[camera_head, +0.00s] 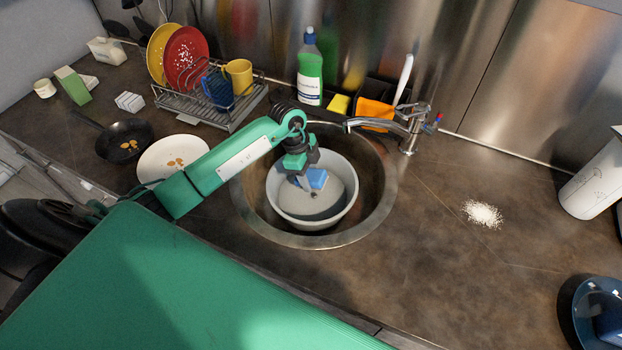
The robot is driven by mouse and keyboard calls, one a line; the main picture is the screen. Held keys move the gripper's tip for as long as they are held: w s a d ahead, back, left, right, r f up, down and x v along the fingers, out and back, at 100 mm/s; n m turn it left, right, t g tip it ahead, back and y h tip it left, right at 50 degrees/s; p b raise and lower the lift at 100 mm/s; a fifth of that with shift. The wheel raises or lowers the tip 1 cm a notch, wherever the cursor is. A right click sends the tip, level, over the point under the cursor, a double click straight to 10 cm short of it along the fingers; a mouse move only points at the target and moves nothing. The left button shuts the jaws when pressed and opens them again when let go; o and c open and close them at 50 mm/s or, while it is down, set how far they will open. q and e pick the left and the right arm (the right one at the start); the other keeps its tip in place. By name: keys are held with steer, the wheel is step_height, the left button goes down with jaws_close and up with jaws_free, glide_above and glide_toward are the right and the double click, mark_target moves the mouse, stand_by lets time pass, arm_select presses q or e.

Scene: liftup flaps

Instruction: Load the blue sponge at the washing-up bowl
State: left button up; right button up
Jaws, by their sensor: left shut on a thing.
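The blue sponge (315,179) is held inside the white washing-up bowl (349,205). The bowl stands in the round metal sink and has greyish water in it. My left arm reaches in from the left, and my left gripper (308,180) points down into the bowl, shut on the sponge. The sponge is at or close to the water; I cannot tell whether it touches. The gripper covers part of the sponge. My right gripper is not in view.
The tap (405,130) stands behind the sink on the right. A green soap bottle (310,72), a yellow sponge (339,104) and an orange cloth (375,112) are behind it. A dish rack (215,100), white plate (160,158) and black pan (125,140) are left. White grains (482,214) lie right.

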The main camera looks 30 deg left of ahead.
mark_target(315, 175)
arm_select(q)
steer(key=shift+r+p, duration=2.25)
steer(key=shift+r, duration=0.5)
step_height(315, 175, up, 4)
steer(key=p, duration=0.3)
steer(key=shift+p, duration=0.4)
stand_by(0.3)
